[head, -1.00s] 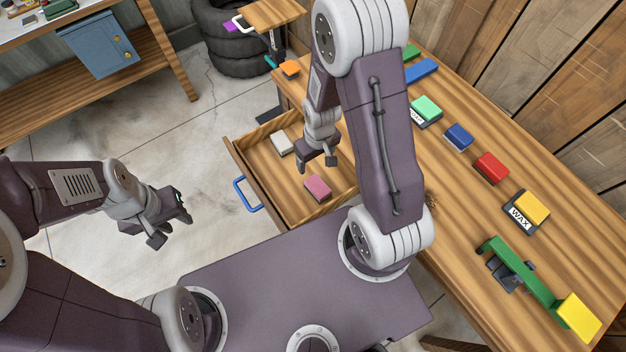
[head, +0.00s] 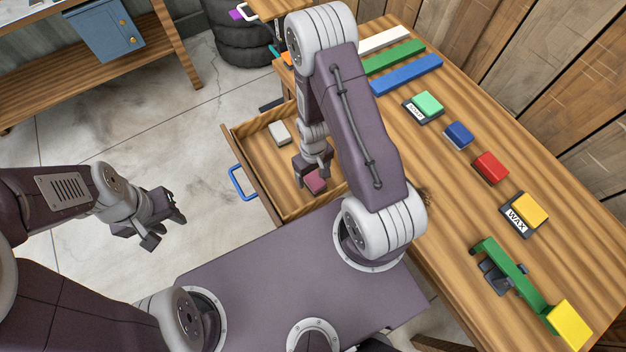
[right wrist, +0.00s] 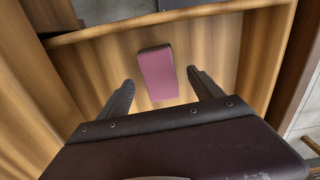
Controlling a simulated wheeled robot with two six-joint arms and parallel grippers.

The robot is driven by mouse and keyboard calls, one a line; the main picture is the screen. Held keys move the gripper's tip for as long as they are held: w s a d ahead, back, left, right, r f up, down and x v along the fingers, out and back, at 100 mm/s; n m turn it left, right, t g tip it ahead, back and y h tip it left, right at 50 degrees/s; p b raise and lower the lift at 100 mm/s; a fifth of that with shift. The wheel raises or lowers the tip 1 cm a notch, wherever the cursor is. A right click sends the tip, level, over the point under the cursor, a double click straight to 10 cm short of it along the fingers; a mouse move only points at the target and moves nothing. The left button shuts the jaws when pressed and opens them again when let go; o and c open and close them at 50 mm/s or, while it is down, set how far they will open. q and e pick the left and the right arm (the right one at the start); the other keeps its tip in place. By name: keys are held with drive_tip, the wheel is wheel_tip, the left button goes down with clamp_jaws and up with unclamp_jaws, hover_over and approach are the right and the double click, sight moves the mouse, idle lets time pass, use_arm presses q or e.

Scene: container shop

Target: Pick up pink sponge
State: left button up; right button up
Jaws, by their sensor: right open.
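The pink sponge (head: 316,184) lies in the open wooden drawer (head: 262,192), partly hidden behind my right gripper (head: 312,182) in the head view. In the right wrist view the sponge (right wrist: 158,73) lies flat on the drawer floor, ahead of and between the two open fingers of my right gripper (right wrist: 162,88). It looks clear of both fingers. My right gripper is over the drawer and empty. My left gripper (head: 165,222) hangs over the floor to the left of the drawer, with nothing seen in it.
A whitish block (head: 280,132) lies in the drawer's back part. The drawer has a blue handle (head: 240,184). The tabletop holds a green block (head: 429,102), a blue block (head: 459,133), a red block (head: 490,166), a yellow block on a WAX tray (head: 509,222) and a green balance beam (head: 513,272).

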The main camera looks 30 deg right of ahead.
sight(313, 178)
wheel_tip(313, 178, down, 3)
drive_tip(key=shift+f, duration=0.1)
drive_tip(key=c, duration=1.4)
wheel_tip(313, 178, up, 10)
drive_tip(key=shift+r+p, duration=0.1)
drive_tip(key=shift+p, duration=0.65)
